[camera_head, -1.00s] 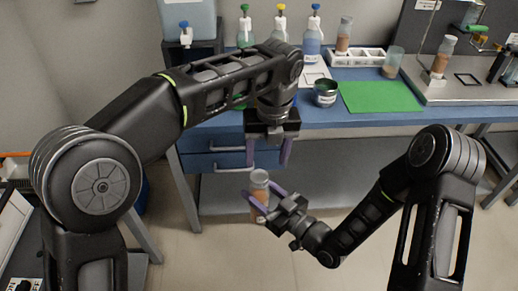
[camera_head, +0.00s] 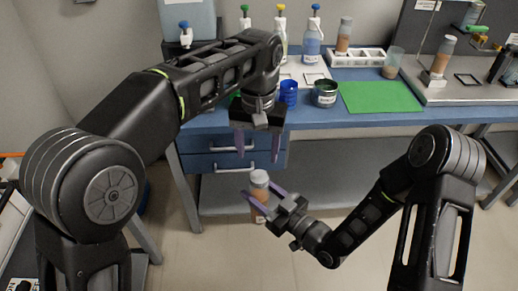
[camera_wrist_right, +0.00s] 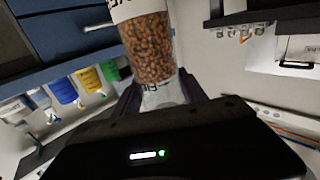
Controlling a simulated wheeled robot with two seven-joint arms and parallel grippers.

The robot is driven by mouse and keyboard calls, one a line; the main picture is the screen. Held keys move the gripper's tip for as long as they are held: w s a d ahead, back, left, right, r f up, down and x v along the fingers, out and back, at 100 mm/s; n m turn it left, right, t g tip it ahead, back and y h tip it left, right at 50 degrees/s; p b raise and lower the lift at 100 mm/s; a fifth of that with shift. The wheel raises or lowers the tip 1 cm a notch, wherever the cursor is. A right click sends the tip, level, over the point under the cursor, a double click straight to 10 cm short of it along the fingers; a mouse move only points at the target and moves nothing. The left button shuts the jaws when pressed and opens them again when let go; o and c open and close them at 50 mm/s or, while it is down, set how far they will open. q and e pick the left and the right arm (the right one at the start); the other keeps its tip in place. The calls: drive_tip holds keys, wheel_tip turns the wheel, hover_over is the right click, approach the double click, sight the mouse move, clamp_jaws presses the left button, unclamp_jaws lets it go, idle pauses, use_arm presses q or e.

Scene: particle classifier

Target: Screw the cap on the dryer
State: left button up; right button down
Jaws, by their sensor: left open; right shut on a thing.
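My right gripper (camera_head: 262,206) is shut on a clear jar of brown particles (camera_head: 259,194), which stands roughly upright in front of the bench. The jar's top (camera_head: 259,177) is pale; I cannot tell whether this is a seated cap or the bare neck. In the right wrist view the same jar (camera_wrist_right: 150,50) shows its brown filling and a white label between the purple fingers; its far end is cut off. My left gripper (camera_head: 257,147) is open and empty, fingers pointing down, above the jar and apart from it. No separate loose cap can be made out.
The blue bench (camera_head: 385,118) lies behind both grippers. On it are a blue container (camera_head: 289,93), a dark labelled can (camera_head: 325,94), a green mat (camera_head: 380,97), a beaker (camera_head: 393,62), a white rack (camera_head: 366,57) and wash bottles (camera_head: 312,38). Drawers (camera_head: 222,160) are below.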

sight(259, 176)
use_arm(q)
drive_tip(key=n, duration=0.4)
drive_tip(key=shift+s+d, duration=0.1)
drive_tip(key=shift+d, duration=0.05)
drive_tip(key=n, duration=0.3)
drive_tip(key=shift+f, duration=0.1)
drive_tip(key=shift+f, duration=3.95)
drive_tip(key=shift+c, duration=0.4)
clamp_jaws()
